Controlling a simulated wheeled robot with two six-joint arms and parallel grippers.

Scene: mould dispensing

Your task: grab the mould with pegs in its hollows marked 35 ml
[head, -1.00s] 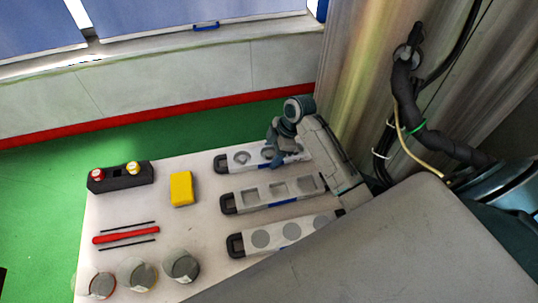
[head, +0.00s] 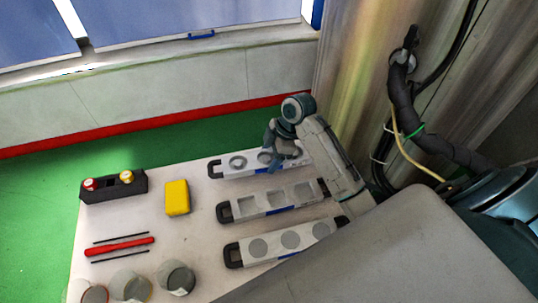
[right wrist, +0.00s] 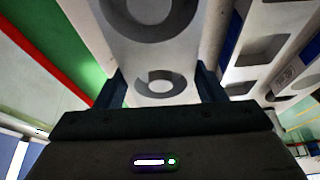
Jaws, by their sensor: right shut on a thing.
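The mould with pegs in its round hollows (head: 225,168) is the farthest of three long grey moulds in the head view. In the right wrist view the same mould (right wrist: 165,55) runs between my fingers, with a peg inside each ring-shaped hollow. My right gripper (right wrist: 163,86) is shut on this mould across its width; in the head view the gripper (head: 277,160) covers part of it. Whether the mould is clear of the table is hard to tell. The 35 ml marking is not readable. My left gripper is not in view.
On the white table (head: 190,232) lie a mould with square hollows (head: 258,212) and one with plain round hollows (head: 267,258).

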